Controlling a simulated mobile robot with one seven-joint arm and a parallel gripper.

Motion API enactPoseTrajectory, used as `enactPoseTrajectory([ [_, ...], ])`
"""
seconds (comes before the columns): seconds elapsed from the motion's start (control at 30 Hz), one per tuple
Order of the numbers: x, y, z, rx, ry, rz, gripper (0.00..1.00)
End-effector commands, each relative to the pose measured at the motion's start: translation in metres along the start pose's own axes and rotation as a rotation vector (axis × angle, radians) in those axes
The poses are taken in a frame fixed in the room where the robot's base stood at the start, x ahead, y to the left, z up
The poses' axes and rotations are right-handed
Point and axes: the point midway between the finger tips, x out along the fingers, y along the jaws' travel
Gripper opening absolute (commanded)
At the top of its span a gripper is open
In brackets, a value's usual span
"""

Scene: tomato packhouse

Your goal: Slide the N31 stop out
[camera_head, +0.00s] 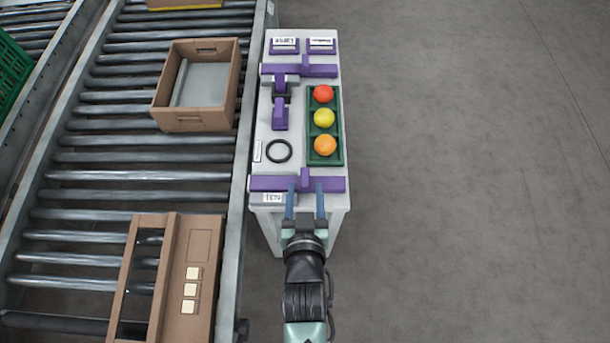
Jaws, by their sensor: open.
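The N31 stop is a purple bar (270,184) with a raised middle block, lying across the near end of the grey-white stand (338,98). A small white label (272,198) reading N31 sits just below its left part. My gripper (306,188) comes from the near side with its two blue fingers apart. The fingertips are at the bar, one on each side of the raised block. I cannot tell whether they touch it. The bar's underside is hidden.
A green tray (340,130) holds red, yellow and orange tomatoes. A black ring (279,151), a second purple bar (323,71) and a purple handle (280,114) share the stand. Left, a roller conveyor (120,185) carries cardboard boxes (190,122). The floor (470,180) on the right is clear.

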Motion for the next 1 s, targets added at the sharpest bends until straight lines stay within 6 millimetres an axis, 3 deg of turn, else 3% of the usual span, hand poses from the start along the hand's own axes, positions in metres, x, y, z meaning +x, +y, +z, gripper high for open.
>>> enactPoseTrajectory([
  [0.1, 0.023, 0.0, 0.001, -0.001, 0.002, -0.001, 0.55],
  [0.3, 0.045, -0.001, 0.0, -0.001, 0.002, -0.001, 0.55],
  [0.73, 0.052, 0.0, 0.0, 0.0, 0.0, 0.0, 0.55],
  [1.0, 0.052, 0.0, 0.0, 0.0, 0.0, 0.0, 0.06],
])
